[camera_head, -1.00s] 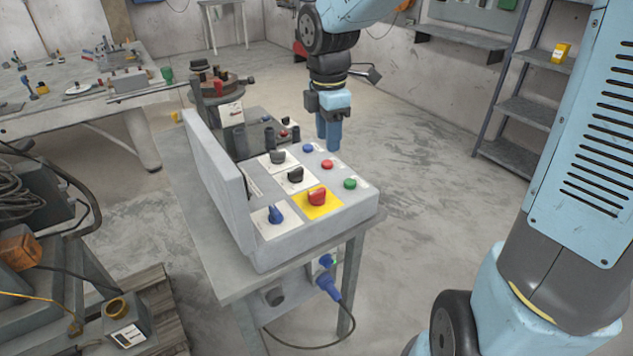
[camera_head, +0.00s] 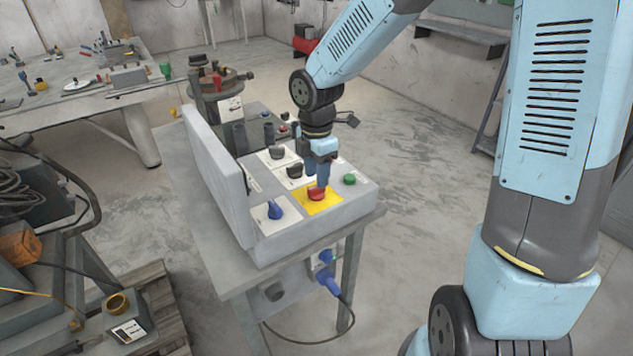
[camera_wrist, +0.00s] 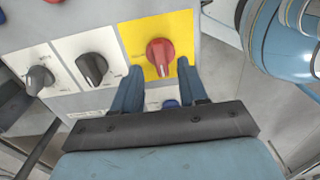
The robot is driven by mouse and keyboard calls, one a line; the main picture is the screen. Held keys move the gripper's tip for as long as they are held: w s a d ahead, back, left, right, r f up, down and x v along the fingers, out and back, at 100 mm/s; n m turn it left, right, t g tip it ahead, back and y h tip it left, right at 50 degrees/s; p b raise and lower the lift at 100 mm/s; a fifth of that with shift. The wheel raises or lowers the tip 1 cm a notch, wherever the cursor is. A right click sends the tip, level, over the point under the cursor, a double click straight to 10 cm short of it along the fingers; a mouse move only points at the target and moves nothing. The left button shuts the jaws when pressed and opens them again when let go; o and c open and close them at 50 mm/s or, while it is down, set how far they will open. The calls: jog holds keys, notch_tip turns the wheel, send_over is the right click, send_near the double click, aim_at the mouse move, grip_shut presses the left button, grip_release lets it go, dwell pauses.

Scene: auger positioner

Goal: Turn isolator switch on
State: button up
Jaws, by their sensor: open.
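The isolator switch is a red rotary knob (camera_head: 317,194) on a yellow plate (camera_head: 309,207) at the near right of the grey control box (camera_head: 306,238). In the wrist view the red knob (camera_wrist: 161,56) sits on its yellow plate (camera_wrist: 184,24), its pointer ridge running roughly up and down the picture. My gripper (camera_head: 320,182) points down over the knob. In the wrist view my gripper (camera_wrist: 158,74) is open, with one blue finger on each side of the knob's lower part. I cannot tell whether the fingers touch it.
Black knobs (camera_head: 295,170) on white plates, a blue knob (camera_head: 275,209) and a green button (camera_head: 349,179) are close by. The box's raised lid (camera_head: 215,180) stands at the left. A cable with a blue plug (camera_head: 328,282) hangs below the box.

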aim_at(317, 191)
jog(key=shift+f, duration=1.6)
jog(key=shift+c, duration=0.2)
grip_shut()
